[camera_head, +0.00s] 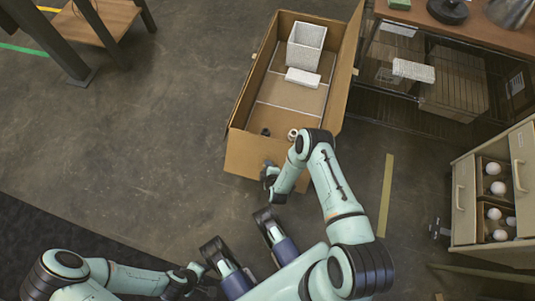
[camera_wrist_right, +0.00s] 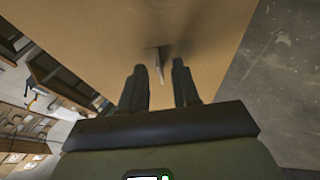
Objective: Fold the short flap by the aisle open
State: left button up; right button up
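An open cardboard box (camera_head: 243,95) stands on the floor in the upper middle of the head view. A tan cardboard panel (camera_head: 250,153) shows at its near short end; I cannot tell whether this is the flap or the end wall. My right gripper (camera_head: 268,174) is at this panel. In the right wrist view its two fingers (camera_wrist_right: 161,88) are apart and point at a broad cardboard surface (camera_wrist_right: 100,30), with a small pale sliver and a shadow between them. Contact is unclear. My left gripper (camera_head: 196,273) is low in the head view, away from the box; its fingers are unclear.
The box holds a white speckled bin (camera_head: 306,46), a white block (camera_head: 303,77) and small items near its close end. A shelf unit (camera_head: 440,85) stands right of it. An open drawer (camera_head: 490,190) with white bulbs is at right. Floor left of the box is clear.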

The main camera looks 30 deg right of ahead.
grip_shut()
dwell(1.4)
